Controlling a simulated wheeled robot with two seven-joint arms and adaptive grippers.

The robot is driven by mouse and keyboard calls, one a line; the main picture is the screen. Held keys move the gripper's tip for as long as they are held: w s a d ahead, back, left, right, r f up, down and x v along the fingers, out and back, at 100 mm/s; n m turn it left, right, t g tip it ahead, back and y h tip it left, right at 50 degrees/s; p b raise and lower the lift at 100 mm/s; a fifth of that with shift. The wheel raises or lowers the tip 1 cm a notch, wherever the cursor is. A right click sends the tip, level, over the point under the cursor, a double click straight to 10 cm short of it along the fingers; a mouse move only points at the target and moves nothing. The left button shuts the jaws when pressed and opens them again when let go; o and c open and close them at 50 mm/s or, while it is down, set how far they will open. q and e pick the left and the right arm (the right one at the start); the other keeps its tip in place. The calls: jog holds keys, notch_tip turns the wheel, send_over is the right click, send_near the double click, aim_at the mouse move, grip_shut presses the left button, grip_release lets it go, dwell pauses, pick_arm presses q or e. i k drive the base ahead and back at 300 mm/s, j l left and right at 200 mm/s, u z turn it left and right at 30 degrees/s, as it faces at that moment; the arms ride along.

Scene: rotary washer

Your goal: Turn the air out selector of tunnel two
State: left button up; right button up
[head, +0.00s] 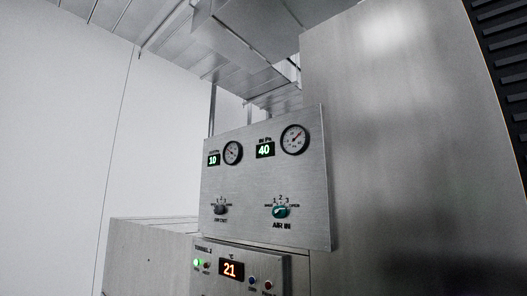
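The air out selector (220,209) is a small dark knob at the lower left of a grey metal panel (250,178). Its scale marks and label are too small to read clearly. The green-faced air in selector (281,212) sits to its right on the same panel. Below the panel is a control box (211,273) with a small label that appears to read tunnel 2. Neither of my grippers shows in the head view.
Above the selectors are two round gauges, left (232,153) and right (294,139), with displays reading 10 (213,160) and 40 (265,150). The lower box has a display reading 21 (231,270). A tall metal wall (400,150) stands close on the right.

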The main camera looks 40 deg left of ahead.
aim_at(218, 209)
jog(key=u, duration=1.3)
